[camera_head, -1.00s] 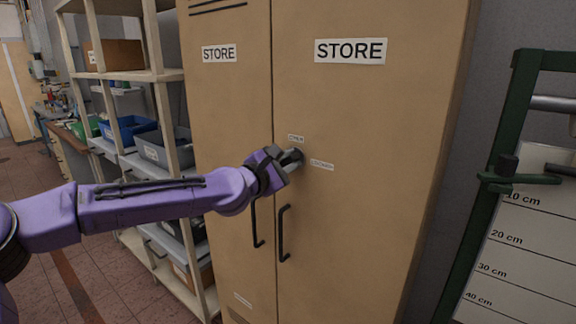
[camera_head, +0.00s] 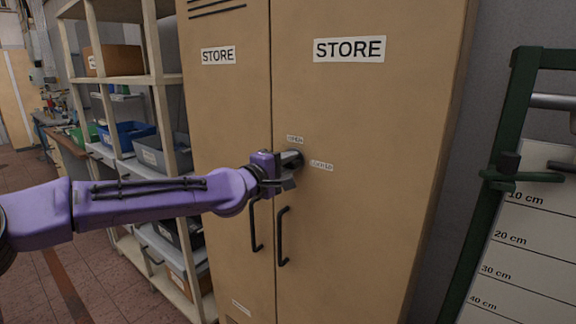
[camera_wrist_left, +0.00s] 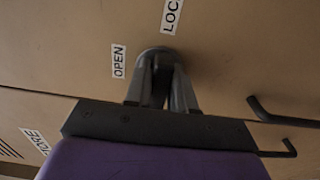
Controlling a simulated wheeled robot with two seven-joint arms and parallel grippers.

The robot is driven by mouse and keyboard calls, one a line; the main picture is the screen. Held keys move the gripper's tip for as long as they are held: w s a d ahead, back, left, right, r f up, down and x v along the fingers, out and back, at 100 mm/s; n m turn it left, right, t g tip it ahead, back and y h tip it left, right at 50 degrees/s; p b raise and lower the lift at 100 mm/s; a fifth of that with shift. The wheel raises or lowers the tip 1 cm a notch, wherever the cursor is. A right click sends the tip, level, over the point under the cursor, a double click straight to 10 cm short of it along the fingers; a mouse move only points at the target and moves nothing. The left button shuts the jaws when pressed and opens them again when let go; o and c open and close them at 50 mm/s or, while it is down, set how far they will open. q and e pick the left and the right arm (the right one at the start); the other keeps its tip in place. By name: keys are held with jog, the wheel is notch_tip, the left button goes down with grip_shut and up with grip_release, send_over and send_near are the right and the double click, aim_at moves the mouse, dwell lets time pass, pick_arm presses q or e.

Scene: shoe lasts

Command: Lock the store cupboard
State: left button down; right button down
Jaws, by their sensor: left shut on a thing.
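The tan store cupboard (camera_head: 365,110) has two doors, both closed flush, with STORE labels. My left gripper (camera_head: 294,160) is at the right door, above the handles, shut on the lock knob. In the left wrist view my left gripper's fingers (camera_wrist_left: 161,80) close on the dark round lock knob (camera_wrist_left: 157,54), largely hidden behind them. A small OPEN label (camera_head: 295,139) is above the knob and a LOCKED label (camera_head: 321,165) is to its right. In the left wrist view the OPEN label (camera_wrist_left: 118,62) is beside the knob. The knob's pointing direction is hidden. My right gripper is not in view.
Two black door handles, the left (camera_head: 256,226) and the right (camera_head: 282,236), hang just below my left gripper. A shelf rack (camera_head: 160,110) with bins stands on the left. A green-framed board (camera_head: 525,230) with a centimetre scale stands on the right.

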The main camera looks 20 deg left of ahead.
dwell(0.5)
pick_arm(q)
jog(key=c, duration=1)
grip_release()
jog(key=shift+c, duration=0.2)
jog(key=v, duration=1)
jog(key=shift+s, duration=0.25)
jog(key=shift+a, duration=0.15)
